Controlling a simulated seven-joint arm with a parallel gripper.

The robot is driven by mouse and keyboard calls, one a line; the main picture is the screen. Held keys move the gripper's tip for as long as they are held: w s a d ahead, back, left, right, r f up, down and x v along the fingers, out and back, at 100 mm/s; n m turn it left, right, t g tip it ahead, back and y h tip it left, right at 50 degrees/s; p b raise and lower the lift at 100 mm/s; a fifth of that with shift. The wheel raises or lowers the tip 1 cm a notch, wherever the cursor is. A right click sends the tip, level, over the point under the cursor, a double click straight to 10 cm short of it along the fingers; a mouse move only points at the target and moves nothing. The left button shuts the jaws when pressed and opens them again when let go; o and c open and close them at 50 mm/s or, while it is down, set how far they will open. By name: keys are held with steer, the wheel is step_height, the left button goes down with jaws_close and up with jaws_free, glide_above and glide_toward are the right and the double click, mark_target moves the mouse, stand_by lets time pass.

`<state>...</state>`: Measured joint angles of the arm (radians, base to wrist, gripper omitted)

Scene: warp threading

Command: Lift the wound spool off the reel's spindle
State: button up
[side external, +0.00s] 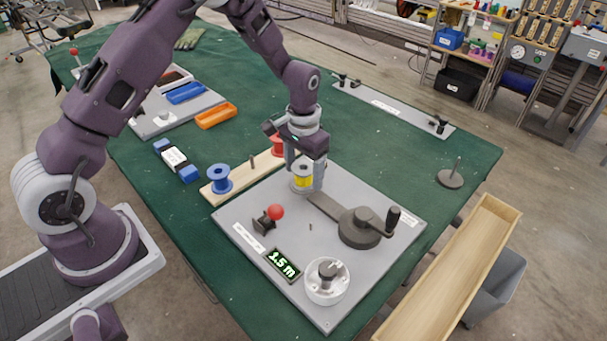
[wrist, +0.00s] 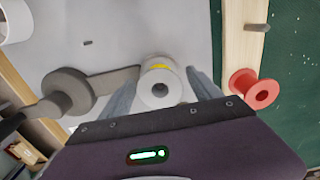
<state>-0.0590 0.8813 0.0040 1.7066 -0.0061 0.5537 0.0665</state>
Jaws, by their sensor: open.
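The wound spool (side external: 302,181) is white with yellow thread and stands on the grey winding board. It also shows in the wrist view (wrist: 160,82), with its white flange and central hole facing the camera. My gripper (side external: 304,178) is open and pointing down, with one finger on each side of the spool. In the wrist view the two fingers (wrist: 163,92) flank the spool, and I cannot tell whether they touch it. The reel's spindle is hidden. The dark grey reel crank (side external: 360,228) lies beside the spool, its flat arm reaching toward it.
A wooden rack (side external: 207,192) behind the board holds a blue spool (side external: 220,178) and a red spool (side external: 278,146). A red-knobbed lever (side external: 276,212), a display reading 1.5 m (side external: 283,265) and a white round dial (side external: 327,281) sit on the board. A wooden trough (side external: 455,270) runs along the right.

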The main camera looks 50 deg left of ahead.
steer(key=shift+r, duration=0.1)
steer(key=c, duration=1.1)
steer(key=shift+r, duration=3.7)
